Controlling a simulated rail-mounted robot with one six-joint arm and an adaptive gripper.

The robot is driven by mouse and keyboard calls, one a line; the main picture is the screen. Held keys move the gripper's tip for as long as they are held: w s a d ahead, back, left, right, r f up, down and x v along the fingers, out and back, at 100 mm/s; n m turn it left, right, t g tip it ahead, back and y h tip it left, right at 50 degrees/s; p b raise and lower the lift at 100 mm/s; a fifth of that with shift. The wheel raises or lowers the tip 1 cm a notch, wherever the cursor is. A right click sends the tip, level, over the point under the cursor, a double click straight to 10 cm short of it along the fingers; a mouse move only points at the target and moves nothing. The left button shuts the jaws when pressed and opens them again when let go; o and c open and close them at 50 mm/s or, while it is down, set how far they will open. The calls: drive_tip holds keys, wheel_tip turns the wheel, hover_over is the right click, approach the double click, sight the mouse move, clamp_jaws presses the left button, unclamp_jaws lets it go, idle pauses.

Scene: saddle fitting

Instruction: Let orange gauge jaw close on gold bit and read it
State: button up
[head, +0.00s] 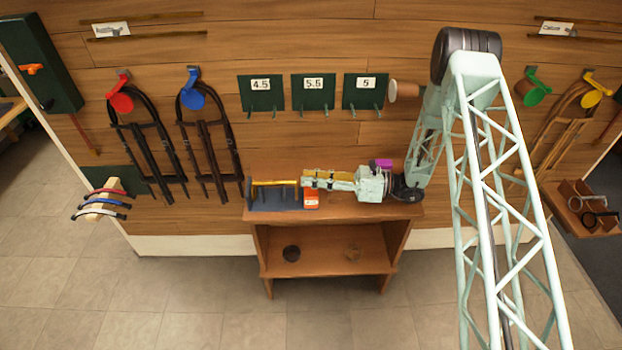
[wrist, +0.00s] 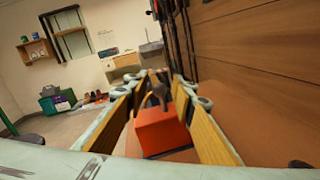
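The orange gauge (head: 311,199) stands on the bench top, just right of a dark blue rack (head: 262,204). The gold bit (head: 272,182) lies across the top of the rack's uprights. My gripper (head: 305,178) is level, pointing left, with its tips above the orange gauge and close to the bit's right end. In the wrist view the orange gauge (wrist: 163,132) shows between the gold-padded fingers, with a dark piece (wrist: 160,93) rising from it. The fingers of my gripper (wrist: 163,85) are apart, with no clear contact on either side. The gauge's jaw and reading cannot be made out.
The bench (head: 333,211) has a lower shelf with two small round items. A purple item (head: 383,164) shows behind my wrist. Green boards marked 4.5, 5.5 and 5 (head: 366,92) hang above with prongs sticking out. Bridles (head: 205,130) hang at left.

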clamp_jaws()
drive_tip(key=shift+a, duration=0.1)
drive_tip(key=shift+a, duration=0.7)
unclamp_jaws()
drive_tip(key=shift+d, duration=0.25)
drive_tip(key=shift+s+d, duration=0.25)
drive_tip(key=shift+d, duration=1.7)
drive_tip(key=shift+s+d, duration=0.2)
drive_tip(key=shift+d, duration=1.7)
drive_tip(key=shift+s+d, duration=0.25)
drive_tip(key=shift+d, duration=1.7)
